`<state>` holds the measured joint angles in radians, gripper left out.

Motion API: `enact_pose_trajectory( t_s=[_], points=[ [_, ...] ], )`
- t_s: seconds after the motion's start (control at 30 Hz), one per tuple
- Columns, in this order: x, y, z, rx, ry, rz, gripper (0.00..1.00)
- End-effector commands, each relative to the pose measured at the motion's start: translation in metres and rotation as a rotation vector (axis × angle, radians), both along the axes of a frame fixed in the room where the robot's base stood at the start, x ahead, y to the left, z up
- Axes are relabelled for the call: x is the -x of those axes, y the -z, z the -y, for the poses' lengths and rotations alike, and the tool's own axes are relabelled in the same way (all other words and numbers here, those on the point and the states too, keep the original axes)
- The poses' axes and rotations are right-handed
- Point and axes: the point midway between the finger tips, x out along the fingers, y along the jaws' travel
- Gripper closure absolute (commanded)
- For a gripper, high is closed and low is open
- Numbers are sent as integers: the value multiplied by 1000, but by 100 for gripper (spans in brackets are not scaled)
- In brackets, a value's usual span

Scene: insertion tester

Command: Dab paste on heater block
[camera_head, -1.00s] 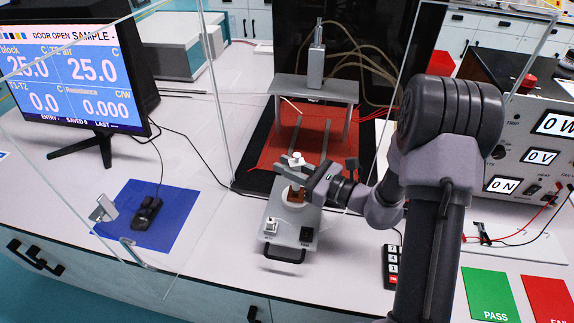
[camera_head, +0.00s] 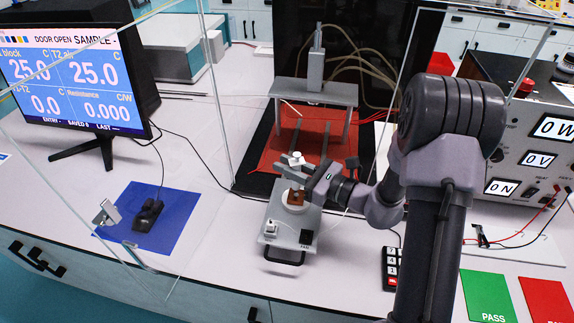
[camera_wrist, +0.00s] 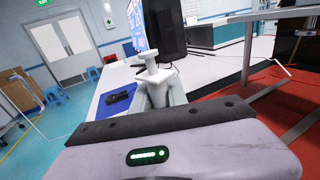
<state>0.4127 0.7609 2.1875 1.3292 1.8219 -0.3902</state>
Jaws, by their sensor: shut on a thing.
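The copper-brown heater block (camera_head: 296,197) sits on a round white seat on the grey sled plate (camera_head: 279,236) at the front middle of the bench. My gripper (camera_head: 291,171) is just above the block and shut on a white paste syringe (camera_head: 297,158). The syringe's top sticks up above the fingers. In the wrist view the white syringe (camera_wrist: 154,75) stands upright between the fingers. Its lower end is hidden, so I cannot tell whether it touches the block or whether paste lies there.
Clear panels enclose the area. Behind the sled a metal press frame (camera_head: 313,90) stands over a red mat (camera_head: 277,150). A blue mat (camera_head: 176,212) with a black clamp-like device (camera_head: 148,214) lies left. A keypad (camera_head: 390,268) and green pad (camera_head: 487,296) lie right.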

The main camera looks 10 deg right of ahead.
Motion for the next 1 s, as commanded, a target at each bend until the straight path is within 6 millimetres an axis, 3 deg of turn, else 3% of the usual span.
enact_pose_trajectory(
  t_s=[1.0],
  points=[
    [0,13,0,-1,0,1,100]
  ],
)
